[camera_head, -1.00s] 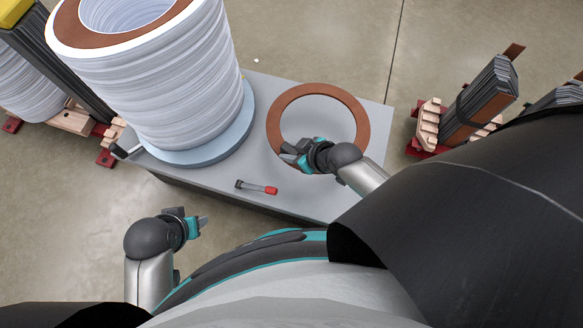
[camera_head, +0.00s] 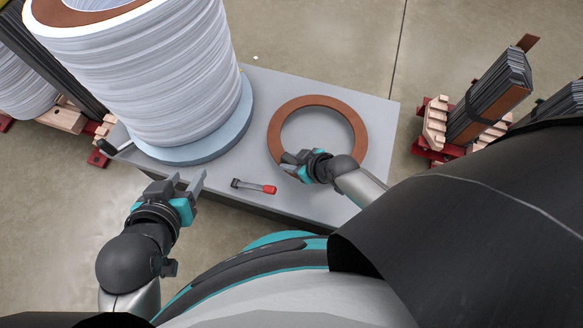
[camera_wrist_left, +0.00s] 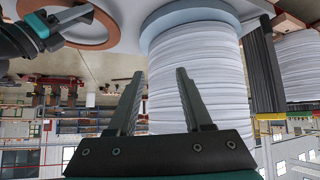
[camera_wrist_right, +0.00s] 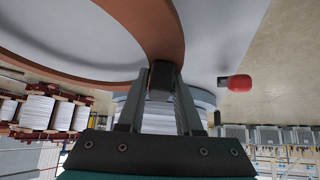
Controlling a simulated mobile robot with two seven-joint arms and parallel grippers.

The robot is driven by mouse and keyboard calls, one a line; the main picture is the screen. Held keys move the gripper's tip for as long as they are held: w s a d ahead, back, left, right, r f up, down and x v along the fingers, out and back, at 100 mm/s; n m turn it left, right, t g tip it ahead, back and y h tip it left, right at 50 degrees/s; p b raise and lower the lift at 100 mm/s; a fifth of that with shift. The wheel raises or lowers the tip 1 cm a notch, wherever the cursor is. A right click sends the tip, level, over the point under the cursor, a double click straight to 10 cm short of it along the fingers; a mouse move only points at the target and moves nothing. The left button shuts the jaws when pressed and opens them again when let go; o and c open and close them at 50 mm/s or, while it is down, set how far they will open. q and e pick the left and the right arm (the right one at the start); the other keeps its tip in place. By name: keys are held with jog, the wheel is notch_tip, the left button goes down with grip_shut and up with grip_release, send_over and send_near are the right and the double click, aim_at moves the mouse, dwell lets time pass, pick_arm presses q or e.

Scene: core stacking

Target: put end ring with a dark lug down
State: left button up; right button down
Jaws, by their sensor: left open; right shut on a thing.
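The brown end ring (camera_head: 318,101) is over the right part of the grey table (camera_head: 262,88), lying roughly flat. I cannot tell whether it touches the top. My right gripper (camera_head: 291,161) is shut on the ring's dark lug at its near left edge. The right wrist view shows the lug (camera_wrist_right: 161,78) between the fingers, with the ring's band (camera_wrist_right: 165,28) curving away. My left gripper (camera_head: 188,182) is open and empty, in front of the table's near left edge. The left wrist view shows its fingers (camera_wrist_left: 160,75) apart and the ring (camera_wrist_left: 107,28) beyond.
A tall white layered stack (camera_head: 150,80) with a brown ring on top (camera_head: 75,14) stands on a blue-grey disc (camera_head: 215,145) at the table's left. A red-handled tool (camera_head: 255,186) lies near the front edge. Dark strip bundles on wooden supports (camera_head: 435,122) stand right of the table.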

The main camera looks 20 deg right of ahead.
jog(key=shift+f, duration=0.4)
jog(key=shift+f+b, duration=0.45)
jog(key=shift+b, duration=0.1)
jog(key=shift+f+b, duration=0.35)
jog(key=shift+f, duration=0.1)
jog(key=shift+f+b, duration=0.5)
jog(key=shift+f, duration=0.15)
pick_arm(q)
jog(key=shift+w+d+r+t+h, duration=0.2)
jog(key=shift+d+r+t+h, duration=0.3)
jog(key=shift+d+t, duration=0.45)
jog(key=shift+w+d+r+t+h, duration=0.25)
jog(key=shift+d+t+h, duration=0.3)
jog(key=shift+d+t, duration=0.35)
jog(key=shift+w+d+r+t+h, duration=0.15)
jog(key=shift+d+r+t+h, duration=0.35)
jog(key=shift+d+t, duration=0.4)
pick_arm(e)
jog(key=shift+f, duration=0.25)
pick_arm(q)
jog(key=shift+f, duration=0.1)
pick_arm(e)
jog(key=c, duration=0.6)
grip_release()
